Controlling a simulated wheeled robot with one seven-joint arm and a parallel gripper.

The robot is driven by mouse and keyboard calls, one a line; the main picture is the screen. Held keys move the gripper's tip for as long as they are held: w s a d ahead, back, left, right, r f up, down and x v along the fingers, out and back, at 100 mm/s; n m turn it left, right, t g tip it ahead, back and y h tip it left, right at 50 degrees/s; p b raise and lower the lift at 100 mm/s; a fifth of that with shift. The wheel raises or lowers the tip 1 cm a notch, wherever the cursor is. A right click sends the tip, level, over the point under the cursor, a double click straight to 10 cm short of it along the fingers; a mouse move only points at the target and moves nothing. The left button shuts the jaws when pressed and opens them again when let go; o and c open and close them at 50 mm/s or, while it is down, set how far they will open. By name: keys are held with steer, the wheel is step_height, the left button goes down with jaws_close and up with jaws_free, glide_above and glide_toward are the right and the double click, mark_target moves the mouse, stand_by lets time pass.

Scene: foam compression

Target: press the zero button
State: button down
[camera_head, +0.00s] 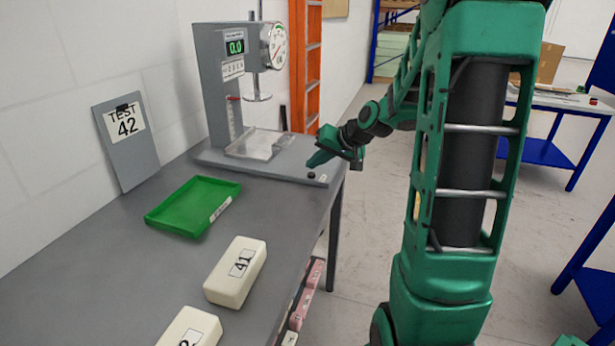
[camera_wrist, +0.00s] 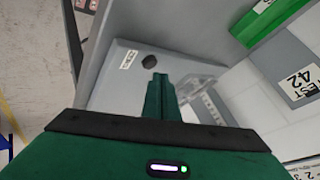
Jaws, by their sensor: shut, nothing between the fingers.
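The zero button is a small black knob (camera_head: 311,175) on the front right corner of the grey tester's base (camera_head: 265,168). It also shows in the wrist view as a dark round button (camera_wrist: 149,62) beside a small white label (camera_wrist: 128,59). My gripper (camera_head: 312,164) is shut and empty, its fingertips just above the button in the head view. In the wrist view the fingertips (camera_wrist: 160,77) sit close to the button, apparently apart from it. The tester's green display (camera_head: 235,47) reads 0.0.
A clear plate (camera_head: 255,143) lies on the tester base under the round platen (camera_head: 258,97). A green tray (camera_head: 190,222), foam block 41 (camera_head: 236,272) and a second block (camera_head: 190,330) stand on the grey table (camera_head: 90,265). A TEST 42 clipboard (camera_head: 127,145) leans on the wall.

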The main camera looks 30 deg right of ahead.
mark_target(315, 175)
steer(key=shift+r, duration=0.1)
steer(key=shift+r, duration=2.45)
steer(key=s+a+f+g, duration=0.2)
steer(key=s+g, duration=0.1)
steer(key=s, duration=0.8)
steer(key=s+a+f+g+h, duration=0.1)
steer(key=s+a+g, duration=0.1)
steer(key=s, duration=1)
steer(key=s+a+f+g+h, duration=0.1)
steer(key=s+g, duration=0.3)
steer(key=s, duration=0.8)
steer(key=shift+a+f, duration=0.5)
steer(key=shift+f, duration=0.35)
